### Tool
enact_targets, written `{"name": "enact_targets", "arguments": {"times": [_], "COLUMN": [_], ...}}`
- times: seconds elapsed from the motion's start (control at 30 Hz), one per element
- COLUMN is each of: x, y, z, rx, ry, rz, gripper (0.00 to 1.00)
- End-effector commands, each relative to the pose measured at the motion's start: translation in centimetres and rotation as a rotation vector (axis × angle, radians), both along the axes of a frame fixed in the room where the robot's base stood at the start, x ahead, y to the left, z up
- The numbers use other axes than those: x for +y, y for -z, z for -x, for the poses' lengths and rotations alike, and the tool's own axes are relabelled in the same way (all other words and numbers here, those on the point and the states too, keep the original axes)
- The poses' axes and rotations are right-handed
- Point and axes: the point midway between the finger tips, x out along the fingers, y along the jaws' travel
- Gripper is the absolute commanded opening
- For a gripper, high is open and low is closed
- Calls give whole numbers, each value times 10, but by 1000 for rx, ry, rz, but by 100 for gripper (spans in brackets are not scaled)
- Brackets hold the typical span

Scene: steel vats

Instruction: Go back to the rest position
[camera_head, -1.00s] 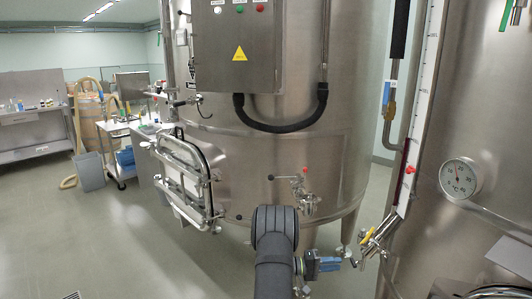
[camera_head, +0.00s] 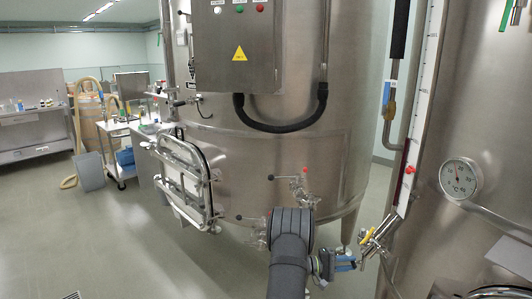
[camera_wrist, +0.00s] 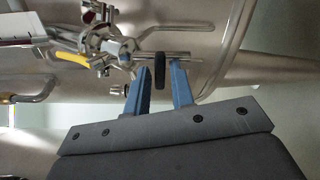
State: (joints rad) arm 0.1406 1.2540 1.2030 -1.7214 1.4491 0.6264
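My gripper (camera_head: 352,263) is at the lower middle right in the head view, beside the steel valve (camera_head: 381,232) with a yellow handle (camera_head: 367,238) on the right vat. In the wrist view, its two blue fingers (camera_wrist: 160,68) stand apart. A short black grip (camera_wrist: 160,80) on the valve's steel fitting shows in the gap between the fingertips. I cannot tell whether either finger touches it. The yellow handle (camera_wrist: 70,57) and valve body (camera_wrist: 103,42) lie to the left of the fingers.
The large middle vat (camera_head: 290,160) stands behind my arm, with a hatch (camera_head: 183,180), a red-knobbed tap (camera_head: 304,188) and a control box (camera_head: 237,45). The right vat (camera_head: 490,130) carries a dial gauge (camera_head: 460,179). Open floor (camera_head: 90,235) lies to the left.

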Motion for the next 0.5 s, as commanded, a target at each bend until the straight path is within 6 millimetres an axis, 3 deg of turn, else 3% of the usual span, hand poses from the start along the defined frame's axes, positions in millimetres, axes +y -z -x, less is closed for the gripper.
{"name": "enact_targets", "arguments": {"times": [0.5], "x": [0], "y": [0], "z": [0], "rx": [382], "ry": [0], "rz": [20], "gripper": [22]}}
